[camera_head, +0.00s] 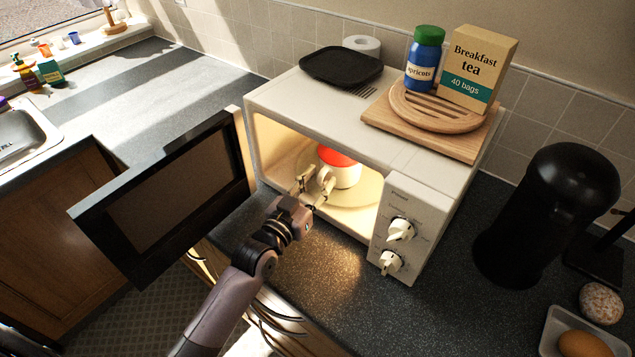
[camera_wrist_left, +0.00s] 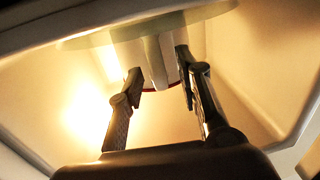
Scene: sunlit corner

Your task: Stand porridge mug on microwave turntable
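The porridge mug (camera_head: 348,176), white with a red top, is upright inside the lit microwave (camera_head: 420,205). It appears to stand on the pale round turntable (camera_head: 365,193). My left gripper (camera_head: 313,190) reaches in through the open front at the mug's handle side. In the left wrist view the mug's handle (camera_wrist_left: 156,68) lies between the two fingertips of my left gripper (camera_wrist_left: 158,72). The fingers are spread, with a gap showing on each side of the handle. The mug's far side is hidden. My right gripper is out of view.
The microwave door (camera_head: 170,195) hangs wide open at left. A black tray (camera_head: 341,66), a wooden board (camera_head: 425,125), a blue apricots jar (camera_head: 424,62) and a tea box (camera_head: 476,70) are on top. A black canister (camera_head: 550,215) stands at right. Counter before the microwave is clear.

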